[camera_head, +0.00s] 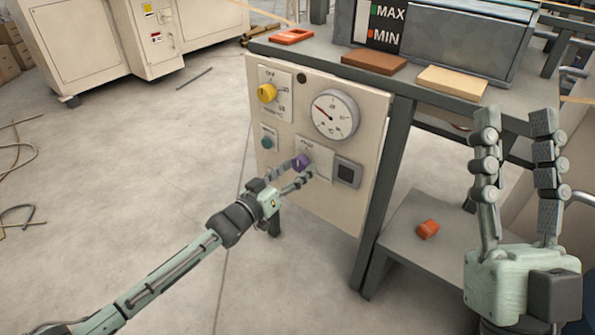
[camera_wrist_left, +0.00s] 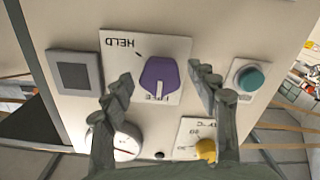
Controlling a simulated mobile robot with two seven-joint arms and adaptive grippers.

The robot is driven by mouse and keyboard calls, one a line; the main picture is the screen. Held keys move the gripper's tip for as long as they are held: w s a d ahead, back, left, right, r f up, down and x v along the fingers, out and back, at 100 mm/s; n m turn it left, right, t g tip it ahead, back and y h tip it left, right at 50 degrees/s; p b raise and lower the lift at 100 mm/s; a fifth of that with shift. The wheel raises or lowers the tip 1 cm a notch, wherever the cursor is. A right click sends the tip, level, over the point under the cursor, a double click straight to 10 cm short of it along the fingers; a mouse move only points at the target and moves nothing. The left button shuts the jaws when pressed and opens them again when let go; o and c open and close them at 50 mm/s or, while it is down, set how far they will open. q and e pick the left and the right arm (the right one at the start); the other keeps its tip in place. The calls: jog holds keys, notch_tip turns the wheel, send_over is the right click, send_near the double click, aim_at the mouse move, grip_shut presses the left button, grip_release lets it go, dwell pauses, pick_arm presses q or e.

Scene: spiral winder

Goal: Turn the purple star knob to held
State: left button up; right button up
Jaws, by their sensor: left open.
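The purple star knob (camera_head: 300,161) sits on a white plate on the cream control panel (camera_head: 345,205). In the left wrist view the purple knob (camera_wrist_left: 159,78) shows upside down, with the word HELD above left and another word, partly hidden by the knob, below. My left gripper (camera_head: 304,168) is open at the knob, one finger on each side; in the left wrist view gaps show between knob and fingers. My right gripper (camera_head: 515,115) is open and empty, fingers up, at the right.
Around the knob are a yellow knob (camera_head: 267,92), a round gauge (camera_head: 335,116), a teal button (camera_head: 267,143) and a dark square switch (camera_head: 346,174). An orange block (camera_head: 428,229) lies on the lower shelf. The floor at left is mostly clear.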

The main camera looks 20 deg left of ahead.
pick_arm(q)
jog(key=shift+w+d, duration=0.1)
jog(key=shift+w, duration=0.25)
jog(key=c, duration=1.2)
jog(key=shift+o, duration=0.2)
